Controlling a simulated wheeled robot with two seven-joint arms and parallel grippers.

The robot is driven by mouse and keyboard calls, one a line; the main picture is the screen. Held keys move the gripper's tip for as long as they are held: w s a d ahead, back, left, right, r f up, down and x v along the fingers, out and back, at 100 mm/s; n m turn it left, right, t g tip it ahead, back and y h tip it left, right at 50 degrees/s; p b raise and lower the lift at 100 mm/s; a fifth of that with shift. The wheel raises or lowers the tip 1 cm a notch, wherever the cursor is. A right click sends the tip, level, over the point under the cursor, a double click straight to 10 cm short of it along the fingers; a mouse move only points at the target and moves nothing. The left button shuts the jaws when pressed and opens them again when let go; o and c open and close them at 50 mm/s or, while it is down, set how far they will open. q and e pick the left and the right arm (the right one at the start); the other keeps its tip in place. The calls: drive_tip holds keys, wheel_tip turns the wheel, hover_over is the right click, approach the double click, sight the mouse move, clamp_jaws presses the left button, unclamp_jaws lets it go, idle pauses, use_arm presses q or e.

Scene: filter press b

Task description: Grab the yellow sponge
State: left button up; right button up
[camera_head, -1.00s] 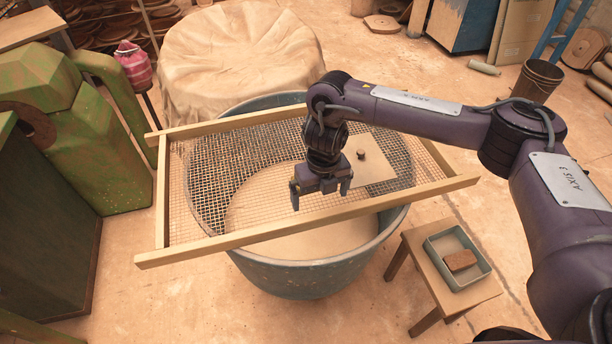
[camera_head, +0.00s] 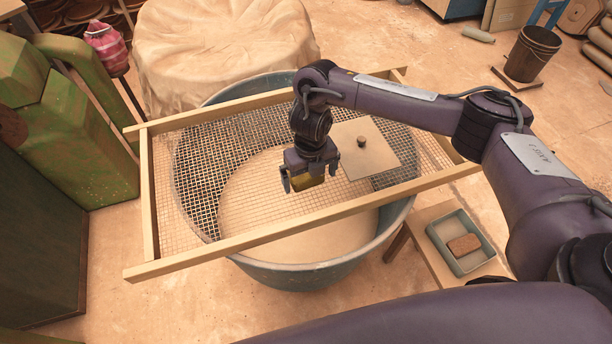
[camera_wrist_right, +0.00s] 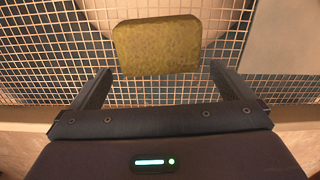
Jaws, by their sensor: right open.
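The yellow sponge (camera_wrist_right: 157,46) is a mottled block with rounded corners, lying on the wire mesh in the right wrist view. In the head view only a small part of the sponge (camera_head: 308,181) shows below my right gripper's palm. My right gripper (camera_wrist_right: 160,74) is open, its two fingers spread wider than the sponge. In the wrist view the sponge lies just beyond the fingertips, centred between them. In the head view my right gripper (camera_head: 310,179) hangs over the middle of the mesh. Whether a finger touches the sponge cannot be told. My left gripper is not in view.
The wooden sieve frame (camera_head: 300,222) lies across a large blue-grey tub (camera_head: 300,275). A pale plate with a knob (camera_head: 385,165) lies on the mesh right of my gripper. A tray (camera_head: 483,262) with a brown block (camera_head: 464,244) stands on a stool at the right.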

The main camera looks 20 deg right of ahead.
drive_tip(key=shift+f, duration=0.85)
drive_tip(key=shift+w+f, duration=0.15)
drive_tip(key=shift+f, duration=0.05)
drive_tip(key=c, duration=1)
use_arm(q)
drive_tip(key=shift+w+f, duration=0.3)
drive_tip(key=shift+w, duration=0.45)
